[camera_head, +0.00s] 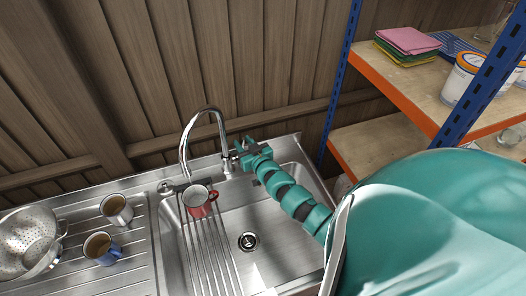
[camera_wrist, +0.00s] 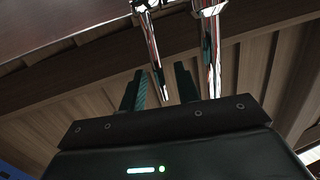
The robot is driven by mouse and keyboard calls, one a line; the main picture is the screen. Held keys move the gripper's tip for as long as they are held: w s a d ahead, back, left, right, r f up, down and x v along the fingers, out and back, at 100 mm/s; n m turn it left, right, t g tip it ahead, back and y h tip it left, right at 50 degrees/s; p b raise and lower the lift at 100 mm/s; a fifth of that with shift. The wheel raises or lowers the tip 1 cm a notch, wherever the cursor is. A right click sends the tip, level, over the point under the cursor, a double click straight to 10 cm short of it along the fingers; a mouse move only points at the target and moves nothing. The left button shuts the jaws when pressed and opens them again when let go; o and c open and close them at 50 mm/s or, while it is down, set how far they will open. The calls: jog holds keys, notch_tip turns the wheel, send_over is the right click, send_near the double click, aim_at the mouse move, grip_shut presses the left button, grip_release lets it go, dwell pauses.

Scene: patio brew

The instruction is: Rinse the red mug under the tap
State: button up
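The red mug (camera_head: 199,208) stands on the ribbed metal rack (camera_head: 208,255) at the left of the sink, with its handle to the right. The chrome tap (camera_head: 184,145) arches over it, its spout end just above the mug. I can see no clear water stream. My gripper (camera_head: 236,157) is beside the tap's base, to the right of and behind the mug. In the wrist view my gripper (camera_wrist: 158,88) has its fingers apart, with a thin chrome rod (camera_wrist: 152,45) showing between them. Whether the fingers touch the rod I cannot tell.
A grey mug (camera_head: 117,210) and a blue mug (camera_head: 102,249), both brown inside, stand on the drainboard (camera_head: 130,281) beside a metal colander (camera_head: 28,240). A shelf unit (camera_head: 400,90) holding cloths (camera_head: 408,40) and tubs stands at right. The sink's right part is empty around its drain (camera_head: 248,241).

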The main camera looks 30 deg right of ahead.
jog(key=s+r+b, duration=0.1)
jog(key=s+b, duration=0.1)
jog(key=s, duration=1.3)
jog(key=shift+a+r, duration=0.25)
jog(key=shift+a, duration=0.15)
jog(key=shift+c, duration=0.2)
